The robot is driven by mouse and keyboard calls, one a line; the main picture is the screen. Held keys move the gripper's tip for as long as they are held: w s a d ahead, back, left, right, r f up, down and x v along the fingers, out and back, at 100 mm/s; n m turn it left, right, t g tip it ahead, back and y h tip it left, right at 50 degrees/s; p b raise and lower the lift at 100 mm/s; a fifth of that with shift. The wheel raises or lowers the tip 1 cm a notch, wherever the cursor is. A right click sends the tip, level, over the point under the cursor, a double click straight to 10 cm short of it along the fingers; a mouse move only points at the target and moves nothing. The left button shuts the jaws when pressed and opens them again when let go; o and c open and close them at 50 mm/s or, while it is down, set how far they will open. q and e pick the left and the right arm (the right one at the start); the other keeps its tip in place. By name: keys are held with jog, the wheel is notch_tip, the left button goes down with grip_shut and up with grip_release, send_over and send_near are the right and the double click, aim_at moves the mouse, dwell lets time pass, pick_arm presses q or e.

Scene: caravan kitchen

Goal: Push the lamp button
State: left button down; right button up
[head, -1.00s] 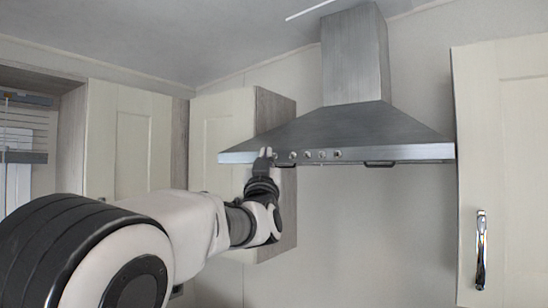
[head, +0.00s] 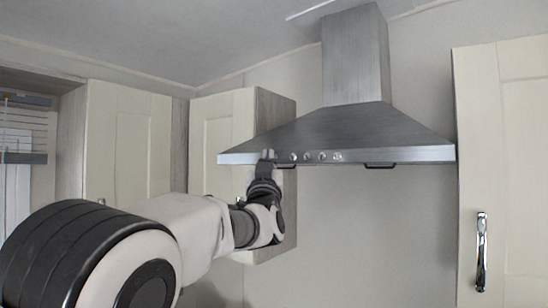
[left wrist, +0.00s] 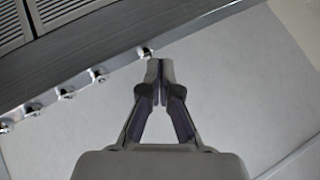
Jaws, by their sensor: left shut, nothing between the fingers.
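The range hood (head: 360,128) is a grey metal hood on the wall, with a row of small round silver buttons (head: 307,156) along its front edge. Which one is the lamp button is not marked. My left gripper (head: 268,155) points up at the left end of the row and hides part of it. In the left wrist view my left gripper (left wrist: 158,64) is shut and empty. Its tips lie just beside the end button (left wrist: 144,53); I cannot tell whether they touch it. The other buttons (left wrist: 66,93) run off to the left. My right gripper is out of view.
A cream wall cupboard (head: 222,125) hangs close behind my left arm. Another cupboard (head: 510,150) with a metal handle (head: 481,250) stands to the right. The wall below the hood (head: 370,230) is clear.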

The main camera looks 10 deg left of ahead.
pick_arm(q)
jog(key=shift+w+d+p, duration=0.1)
jog(key=shift+w+p, duration=0.15)
jog(key=shift+p, duration=0.15)
dwell(0.5)
dwell(0.3)
jog(key=shift+s+a+b, duration=0.25)
jog(key=shift+s+b, duration=0.45)
jog(key=shift+b, duration=0.25)
jog(key=s+b, duration=0.1)
jog(key=s+a+b, duration=0.1)
jog(key=s+b, duration=0.2)
jog(key=shift+s+a+b, duration=0.3)
jog(key=shift+a, duration=0.05)
